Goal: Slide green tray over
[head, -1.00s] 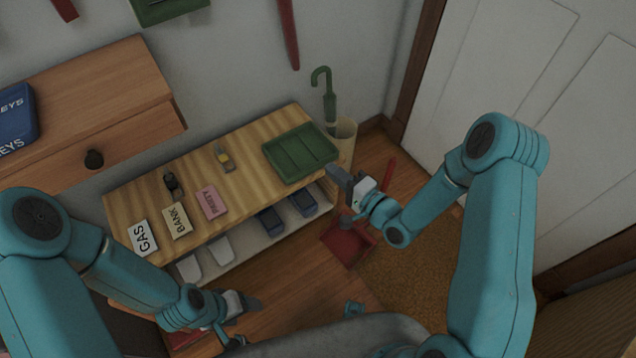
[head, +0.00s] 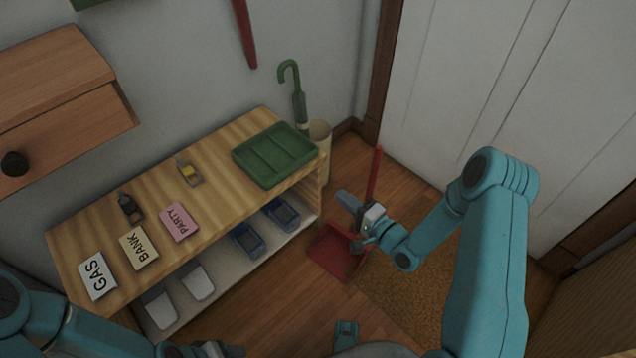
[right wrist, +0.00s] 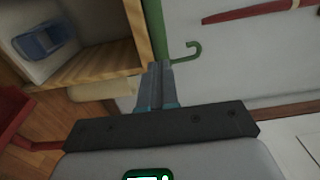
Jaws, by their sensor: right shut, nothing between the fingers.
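The green tray (head: 273,156) lies on the right end of the wooden bench top (head: 215,170), near its front right corner. It is divided into sections and looks empty. My right gripper (head: 345,199) is shut and empty, in front and to the right of the tray, apart from it. In the right wrist view the shut fingers (right wrist: 155,85) point toward the bench end, and a green edge of the tray (right wrist: 156,30) shows just beyond them. My left gripper (head: 205,350) is at the bottom edge of the head view, mostly cut off.
Gas (head: 97,276), bank (head: 139,246) and party (head: 179,222) cards lie on the bench. A green-handled umbrella (head: 297,98) stands in a bin (head: 319,140) behind the bench's right end. A red dustpan (head: 337,252) is on the floor. Blue shoes (head: 282,213) sit on the lower shelf.

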